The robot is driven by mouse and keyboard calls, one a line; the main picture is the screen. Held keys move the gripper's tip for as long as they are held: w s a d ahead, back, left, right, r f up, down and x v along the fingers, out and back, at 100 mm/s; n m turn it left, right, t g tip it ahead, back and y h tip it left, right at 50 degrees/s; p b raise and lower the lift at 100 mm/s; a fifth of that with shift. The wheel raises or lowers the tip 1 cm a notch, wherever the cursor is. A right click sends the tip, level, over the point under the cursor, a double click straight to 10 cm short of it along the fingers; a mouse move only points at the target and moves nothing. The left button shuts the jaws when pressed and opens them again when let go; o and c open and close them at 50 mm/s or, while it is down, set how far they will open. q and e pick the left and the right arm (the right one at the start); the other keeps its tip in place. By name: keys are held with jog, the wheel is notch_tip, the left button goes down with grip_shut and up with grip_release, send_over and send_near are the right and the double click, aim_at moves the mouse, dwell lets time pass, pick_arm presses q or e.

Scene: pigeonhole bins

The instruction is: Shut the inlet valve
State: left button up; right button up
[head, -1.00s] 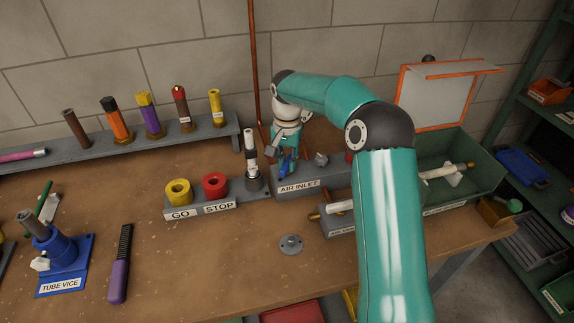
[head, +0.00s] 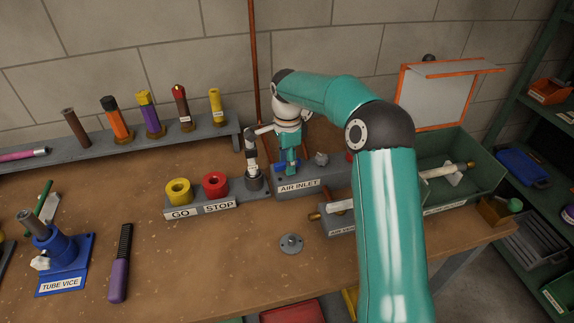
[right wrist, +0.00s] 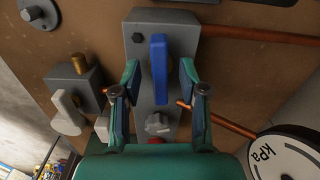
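The AIR INLET block (head: 312,188) stands at the back middle of the bench. Its blue valve handle (right wrist: 159,68) shows clearly in the right wrist view, lying lengthwise along the grey block and across the direction of the upper copper pipe. In the head view the handle (head: 279,168) is partly hidden by my gripper. My right gripper (right wrist: 160,91) points down over the handle; it also shows in the head view (head: 289,168). Its two fingers stand wide apart, one on each side of the handle, with visible gaps. My left gripper is not in view.
A grey knob (right wrist: 158,123) sits beside the handle on the block. Copper pipe (right wrist: 255,37) and a kPa gauge (right wrist: 287,155) are close by. The front bench is mostly clear.

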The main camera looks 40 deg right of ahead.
jog(key=shift+r+p, duration=1.15)
jog(key=shift+r, duration=0.2)
jog(key=shift+n+p, duration=0.35)
jog(key=shift+n, duration=0.65)
jog(key=shift+f, duration=0.1)
jog(key=shift+f+b, duration=1.05)
jog(key=shift+f, duration=0.25)
